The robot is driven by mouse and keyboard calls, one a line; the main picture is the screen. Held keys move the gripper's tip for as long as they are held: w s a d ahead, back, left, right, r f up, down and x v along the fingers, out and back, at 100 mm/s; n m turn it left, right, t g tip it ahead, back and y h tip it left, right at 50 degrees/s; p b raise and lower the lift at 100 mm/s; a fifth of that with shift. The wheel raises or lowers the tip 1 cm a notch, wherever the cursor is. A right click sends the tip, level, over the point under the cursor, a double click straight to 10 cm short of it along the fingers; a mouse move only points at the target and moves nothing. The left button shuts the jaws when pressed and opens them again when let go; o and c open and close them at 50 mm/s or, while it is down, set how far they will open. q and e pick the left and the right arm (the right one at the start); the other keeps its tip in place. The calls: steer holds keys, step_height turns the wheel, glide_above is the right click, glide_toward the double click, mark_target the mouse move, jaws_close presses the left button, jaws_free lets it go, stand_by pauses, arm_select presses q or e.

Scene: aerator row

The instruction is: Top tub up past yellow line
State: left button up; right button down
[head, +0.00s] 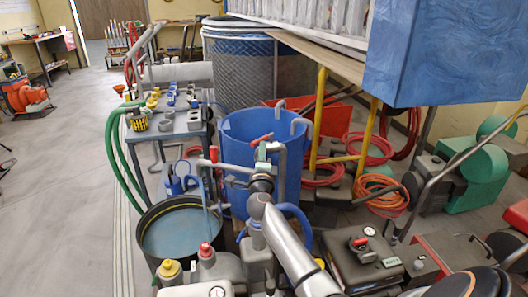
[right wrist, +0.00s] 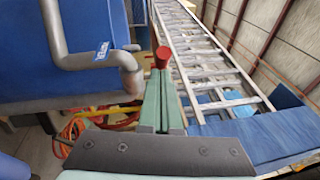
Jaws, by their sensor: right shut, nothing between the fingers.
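A round black tub (head: 148,217) stands at the lower left of centre in the head view, with bluish water (head: 185,236) below its rim. I cannot make out a yellow line on it. A thin bluish stream (head: 206,196) hangs over the tub, below a grey pipe (head: 234,168) with an upright red lever (head: 213,154). My right gripper (head: 262,152) is shut and empty in front of the blue barrel. A second red handle (head: 261,138) is close to its tips; contact is unclear. In the right wrist view a red knob (right wrist: 162,57) shows just beyond the green fingers (right wrist: 160,103).
A blue barrel (head: 240,130) with bent grey pipes on its rim stands behind the gripper. A bench (head: 187,130) with small fittings is left of it. Green hoses (head: 113,160) run down beside the tub. Yellow-legged shelving and coiled hoses crowd the right.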

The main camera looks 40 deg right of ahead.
arm_select(q)
steer(key=shift+f, duration=0.15)
arm_select(e)
steer(key=shift+w+a+h, duration=0.1)
steer(key=shift+w+h, duration=0.05)
steer(key=shift+h, duration=0.15)
steer(key=m+g+h+b, duration=0.1)
steer(key=w+m+g+h+b, duration=0.1)
steer(key=g+b, duration=0.1)
steer(key=w+a+m+g+h+b, duration=0.1)
steer(key=b, duration=0.1)
steer(key=shift+w+f+m+g, duration=0.2)
steer(key=shift+f+m+g, duration=0.1)
steer(key=shift+g, duration=0.1)
steer(key=shift+w+r+h+b, duration=0.1)
steer(key=shift+w+h+b, duration=0.15)
steer(key=shift+h+b, duration=0.15)
arm_select(q)
steer(key=f, duration=0.1)
steer(key=a+f+b, duration=0.1)
steer(key=w+f+t, duration=0.1)
steer(key=shift+a, duration=0.3)
arm_select(e)
steer(key=shift+w+r, duration=0.3)
steer(key=shift+w, duration=0.65)
arm_select(q)
steer(key=shift+w, duration=0.1)
